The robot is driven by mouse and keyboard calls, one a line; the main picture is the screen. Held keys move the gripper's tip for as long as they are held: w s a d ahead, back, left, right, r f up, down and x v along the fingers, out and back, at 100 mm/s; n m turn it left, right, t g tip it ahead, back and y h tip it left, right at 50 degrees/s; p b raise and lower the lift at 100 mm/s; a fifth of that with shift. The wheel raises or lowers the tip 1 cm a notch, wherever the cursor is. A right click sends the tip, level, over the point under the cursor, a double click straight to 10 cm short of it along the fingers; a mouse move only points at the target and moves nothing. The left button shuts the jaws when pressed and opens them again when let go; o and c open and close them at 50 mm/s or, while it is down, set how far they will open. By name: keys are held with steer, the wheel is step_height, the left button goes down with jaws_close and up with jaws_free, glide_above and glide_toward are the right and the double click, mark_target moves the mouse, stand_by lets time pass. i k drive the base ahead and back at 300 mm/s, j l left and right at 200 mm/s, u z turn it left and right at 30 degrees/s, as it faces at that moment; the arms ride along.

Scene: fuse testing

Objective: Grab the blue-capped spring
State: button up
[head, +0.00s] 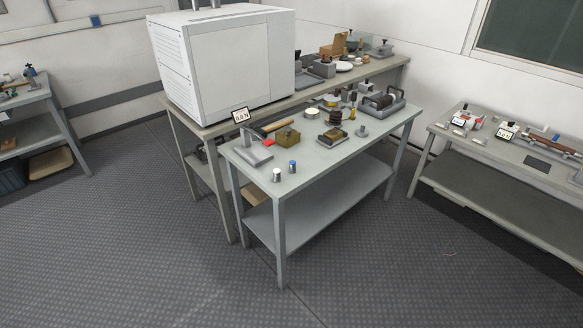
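A small grey cylinder with a blue cap (292,167) stands upright near the front left corner of the grey table (340,160). It is the blue-capped item that fits the task's name; spring coils are too small to make out. A similar cylinder with a pale top (277,175) stands just left and in front of it, a small gap apart. My gripper is not in view.
Behind them are a scale-like device with a display (241,115), a brass-coloured block (287,136) and a dark stacked part (335,116). A large white cabinet (245,60) stands on the bench behind. Another table (500,150) is at right. The floor in front is clear.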

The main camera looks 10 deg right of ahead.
mark_target(293, 163)
steer(key=i+j+u, duration=0.15)
steer(key=i+j, duration=1.1)
steer(key=i, duration=0.2)
steer(key=i+j+u, duration=0.1)
steer(key=i, duration=0.45)
